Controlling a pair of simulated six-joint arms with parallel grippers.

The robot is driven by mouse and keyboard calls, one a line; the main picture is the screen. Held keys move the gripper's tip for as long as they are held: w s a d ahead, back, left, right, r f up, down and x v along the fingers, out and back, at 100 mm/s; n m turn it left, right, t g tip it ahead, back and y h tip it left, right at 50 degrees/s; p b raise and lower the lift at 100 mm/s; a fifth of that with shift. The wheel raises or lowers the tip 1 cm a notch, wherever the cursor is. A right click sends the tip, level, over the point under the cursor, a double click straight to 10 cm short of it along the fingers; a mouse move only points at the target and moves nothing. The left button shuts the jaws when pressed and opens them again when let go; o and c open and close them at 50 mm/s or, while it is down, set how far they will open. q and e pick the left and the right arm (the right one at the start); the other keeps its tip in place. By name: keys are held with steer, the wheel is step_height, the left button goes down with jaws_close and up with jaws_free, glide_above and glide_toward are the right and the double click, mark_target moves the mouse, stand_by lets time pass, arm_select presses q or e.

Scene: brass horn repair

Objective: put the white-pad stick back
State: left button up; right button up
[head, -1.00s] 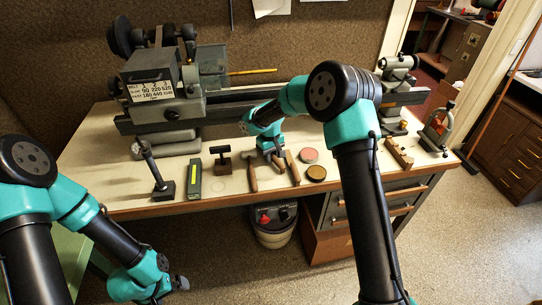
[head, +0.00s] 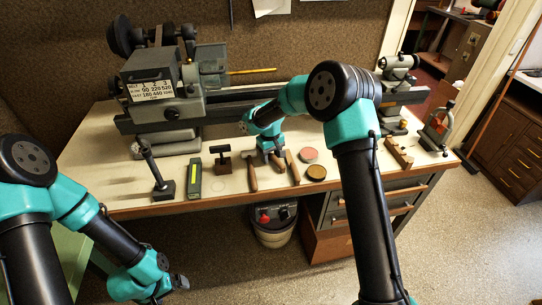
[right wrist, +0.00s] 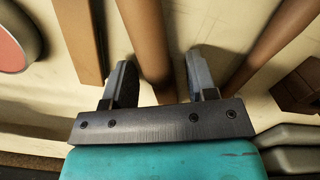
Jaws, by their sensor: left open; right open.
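My right gripper (head: 273,156) is low over the front middle of the bench. In the right wrist view my right gripper (right wrist: 158,62) is open, with a round brown stick (right wrist: 147,30) between its fingers and gaps at the sides. A second round brown handle (right wrist: 268,45) lies to the right, and a flat wooden bar (right wrist: 80,40) to the left. In the head view the bar (head: 293,168) and a brown-handled tool (head: 252,174) flank the gripper. I cannot make out a white pad on any stick. My left gripper (head: 182,284) is open and empty, below the bench front.
Two round tins, one red-topped (head: 309,155) and one brown (head: 316,172), are right of the sticks. A dark T-shaped tool (head: 221,160), a green box (head: 194,180) and an upright post on a base (head: 163,190) are left. The lathe (head: 160,95) spans the back.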

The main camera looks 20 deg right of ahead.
step_height(320, 180, up, 12)
steer(key=shift+w, duration=0.35)
steer(key=shift+a, duration=0.1)
stand_by(2.3)
